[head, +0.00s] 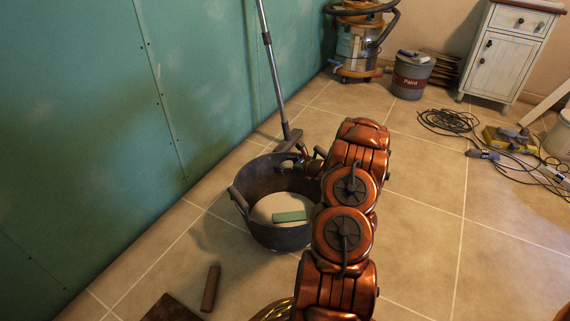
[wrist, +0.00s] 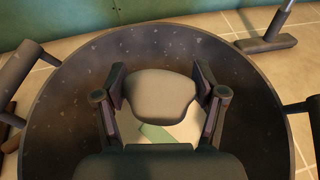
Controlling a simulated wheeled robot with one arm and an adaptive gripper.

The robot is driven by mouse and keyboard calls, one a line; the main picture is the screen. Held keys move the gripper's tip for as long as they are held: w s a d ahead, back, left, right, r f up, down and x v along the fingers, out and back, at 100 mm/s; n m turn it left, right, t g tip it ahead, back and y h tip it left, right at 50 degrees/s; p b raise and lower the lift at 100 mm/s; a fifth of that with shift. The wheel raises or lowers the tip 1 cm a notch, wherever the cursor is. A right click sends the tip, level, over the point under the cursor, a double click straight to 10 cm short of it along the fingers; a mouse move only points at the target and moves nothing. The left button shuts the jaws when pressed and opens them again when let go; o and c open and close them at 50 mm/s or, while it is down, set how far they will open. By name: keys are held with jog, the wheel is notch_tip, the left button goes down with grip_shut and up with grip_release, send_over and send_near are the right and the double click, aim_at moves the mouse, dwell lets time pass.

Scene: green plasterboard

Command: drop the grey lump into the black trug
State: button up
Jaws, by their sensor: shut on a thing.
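The black trug (head: 267,232) stands on the tiled floor by the green wall, left of my arm in the head view. Its dark inner wall (wrist: 75,85) fills most of the wrist view. My gripper (wrist: 160,95) is shut on the grey lump (wrist: 158,93), with a finger on each side of it. The lump is over the trug's opening in the wrist view; its exact height is hard to tell. In the head view my gripper (head: 312,160) is at the trug's far right rim, partly hidden by my arm, and the lump cannot be made out there.
Inside the trug lie a pale base and a green block (head: 289,216). A vacuum wand (head: 272,75) leans beside the trug's far side. A brown piece (head: 211,289) lies on the floor at front left. Cables (head: 450,122) lie at right; the floor between is clear.

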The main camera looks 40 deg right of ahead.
jog(key=o, duration=1.3)
jog(key=shift+r, duration=0.1)
jog(key=v, duration=1.2)
